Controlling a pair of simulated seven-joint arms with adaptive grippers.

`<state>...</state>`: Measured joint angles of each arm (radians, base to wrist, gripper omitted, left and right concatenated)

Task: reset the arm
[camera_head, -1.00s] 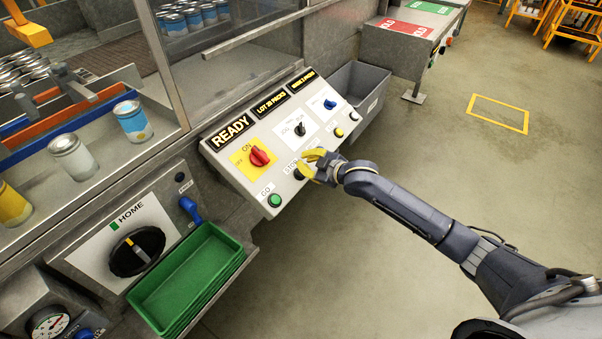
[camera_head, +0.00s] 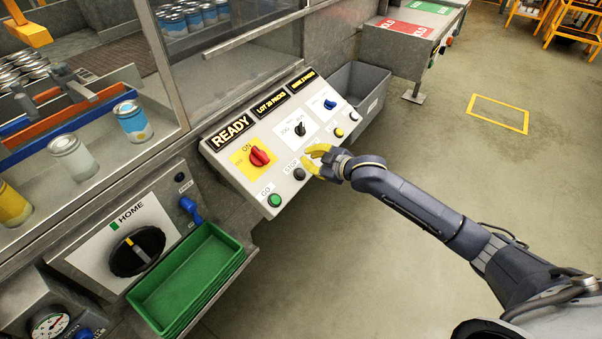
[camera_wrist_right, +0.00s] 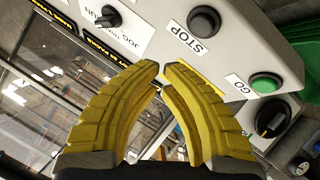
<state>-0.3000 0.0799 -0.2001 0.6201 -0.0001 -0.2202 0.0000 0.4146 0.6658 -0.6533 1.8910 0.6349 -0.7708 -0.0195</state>
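My left gripper is not in view.
The panel carries a red switch (camera_head: 259,156), a black selector (camera_head: 299,128) and a green GO button (camera_head: 274,200). A green tray (camera_head: 187,277) and a HOME dial (camera_head: 138,251) are lower left. A grey bin (camera_head: 357,92) stands behind. Floor at right is open.

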